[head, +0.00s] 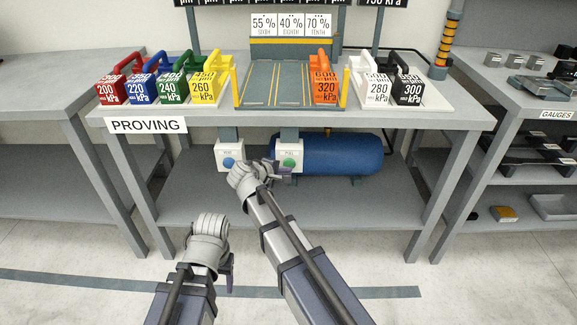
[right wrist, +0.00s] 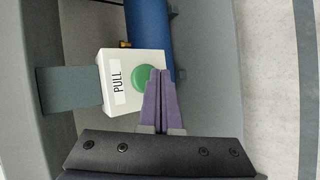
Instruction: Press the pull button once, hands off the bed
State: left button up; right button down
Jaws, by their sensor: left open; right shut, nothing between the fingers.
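The pull button is a green round button (head: 289,162) on a white box labelled PULL, hung under the front of the bench. It also shows in the right wrist view (right wrist: 143,77). My right gripper (head: 283,170) is shut and empty, its purple fingertips (right wrist: 158,74) beside the green button; I cannot tell whether they touch it. My left gripper (head: 228,272) is open and low in front of the bench, away from the bed.
A second white box with a blue button (head: 228,162) hangs just left of the pull box. A blue tank (head: 340,155) lies behind. Several coloured weights stand on the bench (head: 440,118) on both sides of the bed. Open floor lies in front.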

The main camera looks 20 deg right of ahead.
jog(key=shift+w, duration=0.1)
dwell(0.6)
jog(key=shift+w+d, duration=0.15)
jog(key=shift+w, duration=0.35)
dwell(0.3)
jog(key=shift+s, duration=0.55)
jog(key=shift+s+a, duration=0.1)
jog(key=shift+a, duration=0.1)
jog(key=s, duration=0.2)
jog(key=s+a, duration=0.1)
jog(key=s, duration=0.2)
jog(key=shift+s+a, duration=0.3)
dwell(2.8)
